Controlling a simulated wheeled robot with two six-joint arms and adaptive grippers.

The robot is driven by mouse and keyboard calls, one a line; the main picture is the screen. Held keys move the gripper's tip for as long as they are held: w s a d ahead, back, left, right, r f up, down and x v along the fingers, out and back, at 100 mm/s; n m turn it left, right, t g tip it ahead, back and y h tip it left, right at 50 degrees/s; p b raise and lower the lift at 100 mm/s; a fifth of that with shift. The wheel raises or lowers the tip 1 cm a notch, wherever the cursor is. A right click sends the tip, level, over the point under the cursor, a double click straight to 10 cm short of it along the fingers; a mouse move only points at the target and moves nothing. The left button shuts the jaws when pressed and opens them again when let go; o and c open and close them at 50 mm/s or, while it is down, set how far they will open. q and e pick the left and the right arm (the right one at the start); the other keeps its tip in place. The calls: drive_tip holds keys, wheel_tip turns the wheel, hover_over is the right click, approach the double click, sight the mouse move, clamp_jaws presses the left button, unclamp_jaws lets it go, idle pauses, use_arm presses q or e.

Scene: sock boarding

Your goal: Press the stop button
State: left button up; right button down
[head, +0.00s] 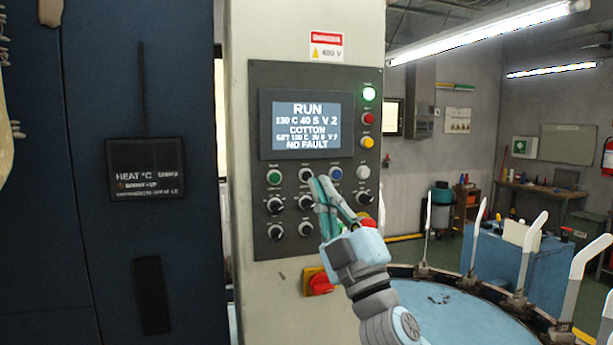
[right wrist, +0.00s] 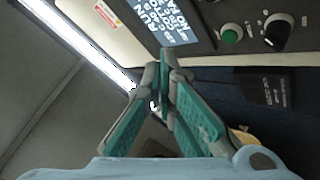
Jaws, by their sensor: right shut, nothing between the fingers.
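The dark control panel (head: 258,160) is on a pale column, its screen (head: 306,126) reading RUN and NO FAULT. A red knob (head: 369,222) is partly hidden behind my right gripper (head: 319,180). The right wrist view shows the closed fingers (right wrist: 165,62) and the green button (right wrist: 230,33).
Indicator lamps in green (head: 369,93), red (head: 368,118) and amber (head: 367,143) line the panel's right side. Black knobs fill the lower panel. A red-yellow switch (head: 320,282) sits below. A round blue table (head: 440,310) with upright white boards stands at right; a dark cabinet (head: 60,250) at left.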

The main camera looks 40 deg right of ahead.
sight(307, 176)
drive_tip(key=w+d, duration=0.2)
drive_tip(key=w, duration=0.5)
drive_tip(key=shift+w+d+p, duration=0.2)
drive_tip(key=shift+d+p, duration=0.05)
drive_tip(key=shift+p, duration=0.2)
idle(0.9)
drive_tip(key=shift+w+d, duration=0.15)
drive_tip(key=shift+w, duration=0.25)
drive_tip(key=shift+w+d, duration=0.15)
drive_tip(key=shift+w, duration=0.2)
idle(0.6)
drive_tip(key=shift+s, duration=0.1)
drive_tip(key=shift+s+a, duration=0.25)
drive_tip(key=shift+s, duration=0.4)
drive_tip(key=shift+s, duration=0.15)
